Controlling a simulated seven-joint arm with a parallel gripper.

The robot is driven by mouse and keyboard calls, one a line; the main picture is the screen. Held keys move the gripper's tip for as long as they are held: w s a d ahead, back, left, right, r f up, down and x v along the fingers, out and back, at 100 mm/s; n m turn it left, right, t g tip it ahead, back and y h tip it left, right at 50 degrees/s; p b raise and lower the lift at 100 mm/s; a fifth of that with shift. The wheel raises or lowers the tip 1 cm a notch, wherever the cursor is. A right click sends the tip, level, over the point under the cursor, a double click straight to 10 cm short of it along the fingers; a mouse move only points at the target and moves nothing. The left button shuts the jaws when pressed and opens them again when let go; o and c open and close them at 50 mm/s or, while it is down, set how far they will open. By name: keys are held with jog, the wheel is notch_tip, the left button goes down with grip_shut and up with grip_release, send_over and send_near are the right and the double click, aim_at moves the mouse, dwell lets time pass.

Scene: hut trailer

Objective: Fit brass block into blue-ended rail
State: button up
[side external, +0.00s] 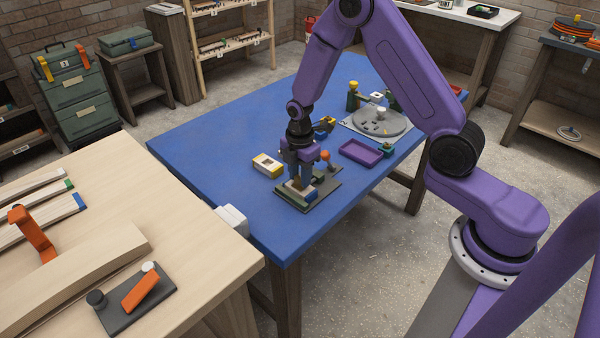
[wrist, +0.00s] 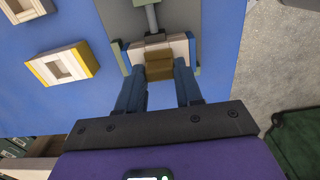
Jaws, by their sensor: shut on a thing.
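My gripper (wrist: 161,72) is shut on the brass block (wrist: 158,60), which shows between its two fingertips in the wrist view. The block is at the middle of a pale rail (wrist: 179,46), with pale parts visible on both sides of it. I cannot tell how deep the block sits. In the side view my gripper (side external: 298,186) points down over the rail on a dark grey baseplate (side external: 322,192). A blue end (side external: 311,194) of the rail shows beside the fingers. The brass block is mostly hidden by the fingers there.
A yellow-ended pale piece with an opening (side external: 268,165) lies left of the baseplate. An orange-knobbed part (side external: 325,155) stands behind the gripper. A purple tray (side external: 361,152) and a grey round turntable (side external: 380,122) stand farther back. The blue table's left side is clear.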

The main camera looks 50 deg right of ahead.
jog(key=o, duration=1.1)
jog(key=shift+o, duration=0.2)
notch_tip(320, 180, up, 17)
jog(key=shift+r, duration=0.2)
jog(key=s+a+r+m, duration=0.1)
jog(key=s+a, duration=0.2)
jog(key=s, duration=0.4)
jog(key=s+a+r+m, duration=0.1)
jog(key=s+a+m, duration=0.15)
jog(key=s, duration=0.55)
jog(key=s+d+m, duration=0.1)
jog(key=s+m, duration=0.1)
jog(key=s, duration=1.3)
jog(key=shift+s+d, duration=0.3)
jog(key=shift+d, duration=0.1)
